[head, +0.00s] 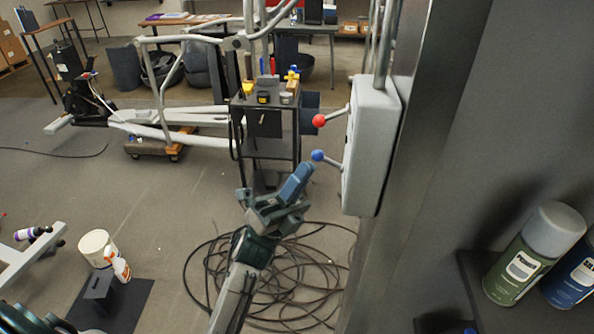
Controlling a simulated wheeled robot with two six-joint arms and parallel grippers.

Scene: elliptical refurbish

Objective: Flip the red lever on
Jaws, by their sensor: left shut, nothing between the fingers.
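The red lever (319,120) is a thin rod with a red ball end. It sticks out to the left from a pale grey box (375,140) on a dark metal post. A second lever with a blue ball (317,155) sticks out below it from the same box. My left gripper (302,172) is shut and empty, its fingers pointing up and to the right. Its fingertips are just below and left of the blue ball, under the red ball. I cannot tell whether they touch the blue ball. My right gripper is not in view.
Spray cans (538,250) stand on a dark shelf at the right. A black cart (268,125) with small items stands behind the levers. Coiled black cable (215,270) lies on the floor below. A white bucket (97,247) stands at lower left. The air left of the levers is open.

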